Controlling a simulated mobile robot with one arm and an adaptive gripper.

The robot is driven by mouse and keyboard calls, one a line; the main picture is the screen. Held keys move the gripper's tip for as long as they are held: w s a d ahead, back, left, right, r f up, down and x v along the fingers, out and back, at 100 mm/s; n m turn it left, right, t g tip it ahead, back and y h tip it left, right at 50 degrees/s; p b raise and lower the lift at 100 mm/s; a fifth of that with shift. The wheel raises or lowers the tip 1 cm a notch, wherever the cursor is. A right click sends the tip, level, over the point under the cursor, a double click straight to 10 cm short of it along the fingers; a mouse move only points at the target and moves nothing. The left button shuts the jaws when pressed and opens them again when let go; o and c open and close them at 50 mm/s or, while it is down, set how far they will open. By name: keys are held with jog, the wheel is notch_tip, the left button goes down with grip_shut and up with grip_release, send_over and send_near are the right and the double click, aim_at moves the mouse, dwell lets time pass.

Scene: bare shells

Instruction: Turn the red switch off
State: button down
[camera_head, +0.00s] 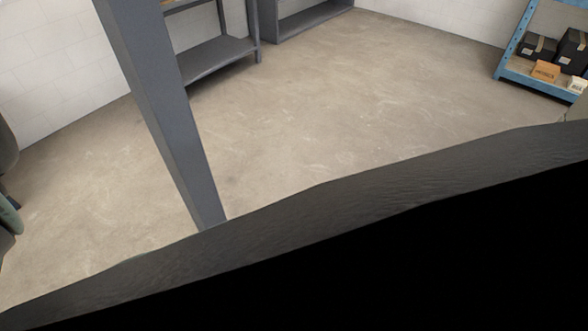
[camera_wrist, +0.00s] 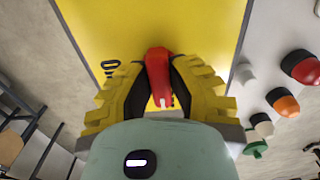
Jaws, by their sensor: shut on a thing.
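The red switch (camera_wrist: 158,72) shows in the wrist view as a red lever standing out from a yellow panel (camera_wrist: 190,25). My gripper (camera_wrist: 160,75) is at the panel, with its yellow ribbed fingers on both sides of the red lever. The fingers are shut on the lever. Part of the lever is hidden between the fingers. Dark lettering shows on the panel left of the lever, partly covered by a finger. The head view shows neither the switch nor my gripper.
Right of the yellow panel, a pale panel carries a red button (camera_wrist: 300,66), an orange button (camera_wrist: 283,101) and a green knob (camera_wrist: 256,149). In the head view, a grey post (camera_head: 160,100) stands at left, a blue rack (camera_head: 510,68) at upper right. The floor between is clear.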

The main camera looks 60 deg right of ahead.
jog(key=shift+w, duration=0.1)
dwell(0.4)
jog(key=c, duration=0.9)
grip_release()
notch_tip(320, 180, up, 12)
